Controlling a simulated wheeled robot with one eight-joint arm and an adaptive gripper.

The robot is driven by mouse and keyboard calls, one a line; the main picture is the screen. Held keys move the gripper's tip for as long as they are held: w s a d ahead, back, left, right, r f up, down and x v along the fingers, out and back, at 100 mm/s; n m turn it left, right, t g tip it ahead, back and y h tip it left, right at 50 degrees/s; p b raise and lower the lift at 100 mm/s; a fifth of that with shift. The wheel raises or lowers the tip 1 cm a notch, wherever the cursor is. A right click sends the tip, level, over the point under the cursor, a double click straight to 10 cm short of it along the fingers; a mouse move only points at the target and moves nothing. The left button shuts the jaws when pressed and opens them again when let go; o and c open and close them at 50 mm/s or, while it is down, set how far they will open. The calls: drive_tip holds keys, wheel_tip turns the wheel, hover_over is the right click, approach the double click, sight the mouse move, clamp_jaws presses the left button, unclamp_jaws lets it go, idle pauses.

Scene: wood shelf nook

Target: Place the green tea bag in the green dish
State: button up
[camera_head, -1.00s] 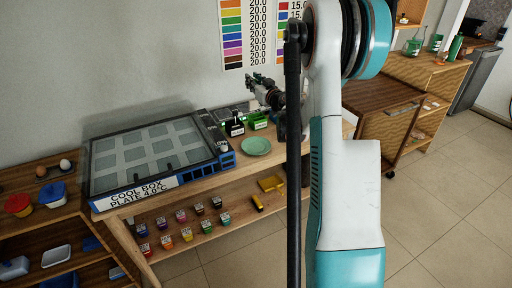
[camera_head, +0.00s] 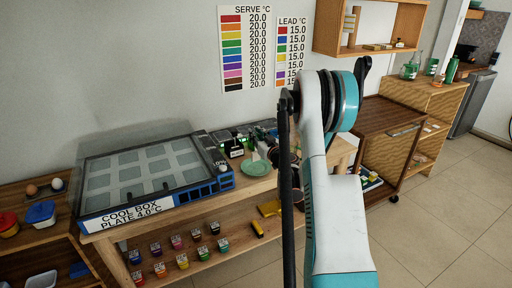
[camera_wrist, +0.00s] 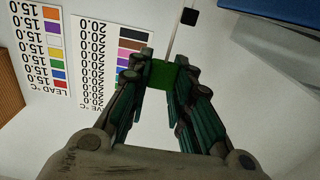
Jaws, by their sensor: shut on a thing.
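The green tea bag (camera_wrist: 162,76) shows in the wrist view as a small dark green square between the fingertips. My gripper (camera_wrist: 163,70) is shut on it. A thin pale string runs up from the tea bag towards a small black square (camera_wrist: 189,16). The pale green round dish (camera_head: 256,168) sits on the wooden bench in the head view, right of the cool box, and looks empty. My gripper is mostly hidden behind my arm in the head view, close to the back right of the dish. Its exact height above the bench cannot be told.
The cool box plate (camera_head: 150,180) fills the bench left of the dish. A wooden trolley (camera_head: 385,125) stands to the right.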

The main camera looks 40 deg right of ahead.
drive_tip(key=shift+f+b, duration=0.7)
drive_tip(key=shift+f, duration=1.45)
drive_tip(key=o, duration=0.8)
